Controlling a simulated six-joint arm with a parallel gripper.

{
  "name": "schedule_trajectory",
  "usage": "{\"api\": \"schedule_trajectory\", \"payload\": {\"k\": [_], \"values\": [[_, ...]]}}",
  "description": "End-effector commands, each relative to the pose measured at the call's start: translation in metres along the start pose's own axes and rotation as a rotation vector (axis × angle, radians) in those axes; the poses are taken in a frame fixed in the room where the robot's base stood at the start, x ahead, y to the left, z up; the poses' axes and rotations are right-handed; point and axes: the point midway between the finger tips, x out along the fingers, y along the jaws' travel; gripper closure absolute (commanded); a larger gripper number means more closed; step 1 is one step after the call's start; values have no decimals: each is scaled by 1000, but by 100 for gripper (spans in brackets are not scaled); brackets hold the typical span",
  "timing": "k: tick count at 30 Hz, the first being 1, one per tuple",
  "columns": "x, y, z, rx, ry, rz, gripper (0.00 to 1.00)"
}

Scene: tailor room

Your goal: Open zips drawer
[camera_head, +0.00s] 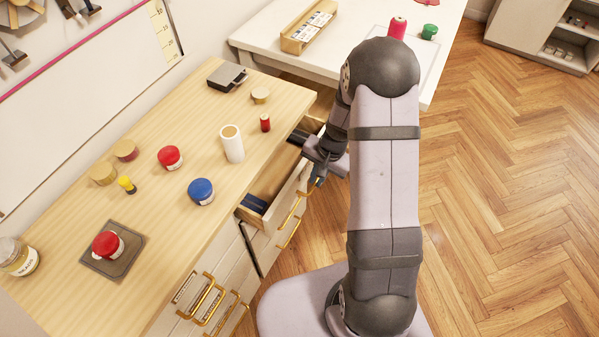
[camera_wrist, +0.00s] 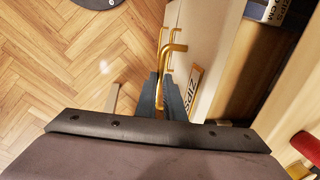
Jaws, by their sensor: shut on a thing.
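The zips drawer stands partly open at the right end of the wooden cabinet; its pale front (camera_head: 284,207) shows in the head view. In the wrist view its front (camera_wrist: 200,30) carries a label reading ZIPS (camera_wrist: 191,90) and a brass bar handle (camera_wrist: 172,48). My gripper (camera_head: 317,182) reaches down at the outside of this front. In the wrist view the two blue-grey fingers of my gripper (camera_wrist: 163,80) are shut on the brass handle. A dark blue packet (camera_head: 255,203) lies inside the drawer. The arm hides part of the drawer's far end.
The cabinet top (camera_head: 130,215) holds several jars, a white spool (camera_head: 232,143) and a red thread spool (camera_head: 265,123). Other brass-handled drawers (camera_head: 205,300) are at the lower left. A white table (camera_head: 262,35) stands behind. The wooden floor (camera_head: 500,200) at the right is clear.

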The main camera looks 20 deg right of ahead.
Motion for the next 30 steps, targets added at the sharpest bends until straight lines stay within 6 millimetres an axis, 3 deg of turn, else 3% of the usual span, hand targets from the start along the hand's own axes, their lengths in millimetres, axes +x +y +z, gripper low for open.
{"api": "schedule_trajectory", "payload": {"k": [6, 15, 22, 30], "values": [[-8, 63, -2, 9, 2, -1, 100], [-22, 132, -2, 6, 2, -1, 100], [-29, 162, -2, 4, 0, -1, 100], [-32, 172, -2, 0, -2, 0, 100]]}}
